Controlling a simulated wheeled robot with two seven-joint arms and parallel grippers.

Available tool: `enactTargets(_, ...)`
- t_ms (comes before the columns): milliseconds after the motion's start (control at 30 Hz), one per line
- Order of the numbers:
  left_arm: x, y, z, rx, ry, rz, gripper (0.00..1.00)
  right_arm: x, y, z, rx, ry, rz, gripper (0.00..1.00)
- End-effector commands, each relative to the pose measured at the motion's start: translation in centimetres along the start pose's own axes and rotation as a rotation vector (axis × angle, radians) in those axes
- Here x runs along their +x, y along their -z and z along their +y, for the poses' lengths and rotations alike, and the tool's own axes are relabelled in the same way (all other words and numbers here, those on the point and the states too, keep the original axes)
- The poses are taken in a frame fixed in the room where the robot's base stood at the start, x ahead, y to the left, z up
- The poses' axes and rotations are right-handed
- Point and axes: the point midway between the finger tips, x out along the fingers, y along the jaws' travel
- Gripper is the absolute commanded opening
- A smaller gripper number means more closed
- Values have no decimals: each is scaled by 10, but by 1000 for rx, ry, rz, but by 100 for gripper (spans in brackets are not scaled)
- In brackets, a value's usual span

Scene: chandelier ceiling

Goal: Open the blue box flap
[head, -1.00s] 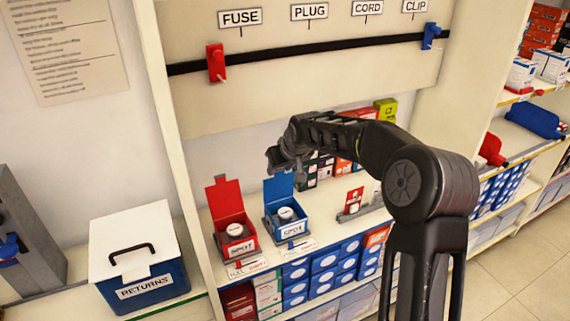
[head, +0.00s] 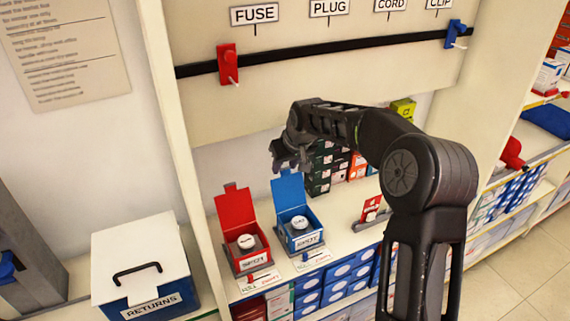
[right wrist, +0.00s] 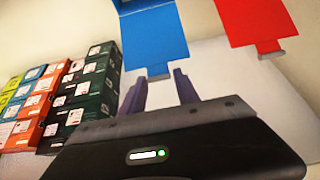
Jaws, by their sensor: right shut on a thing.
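The blue box (head: 300,238) stands on the shelf counter with a round white-topped item inside. Its blue flap (head: 288,192) stands up at the back, so the box is open on top. My right gripper (head: 288,160) is at the upper edge of the flap. In the right wrist view the blue flap (right wrist: 153,40) has its narrow tab between the two fingers of my right gripper (right wrist: 160,85), which is shut on it. The left gripper is not in view.
A red box (head: 243,248) with its flap up stands left of the blue box. Stacked cartons (head: 335,165) are behind to the right. A white-lidded returns bin (head: 140,250) is at lower left. A black rail (head: 330,53) crosses the panel above.

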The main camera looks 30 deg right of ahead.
Motion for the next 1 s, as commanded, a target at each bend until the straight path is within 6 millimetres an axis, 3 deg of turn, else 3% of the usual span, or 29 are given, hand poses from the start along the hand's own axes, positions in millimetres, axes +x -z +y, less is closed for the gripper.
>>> enactTargets(67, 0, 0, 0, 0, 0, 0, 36, -3, 6, 0, 0, -1, 16, 0)
enactTargets(100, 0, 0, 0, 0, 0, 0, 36, -3, 6, 0, 0, -1, 16, 38)
enactTargets(367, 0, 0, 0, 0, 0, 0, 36, -2, 3, 0, 0, 0, 8, 59)
enactTargets(733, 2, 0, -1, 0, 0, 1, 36, -7, 2, 0, 0, -1, 7, 59)
enactTargets(1000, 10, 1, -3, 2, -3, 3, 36, -46, 2, 0, 0, -1, 9, 59)
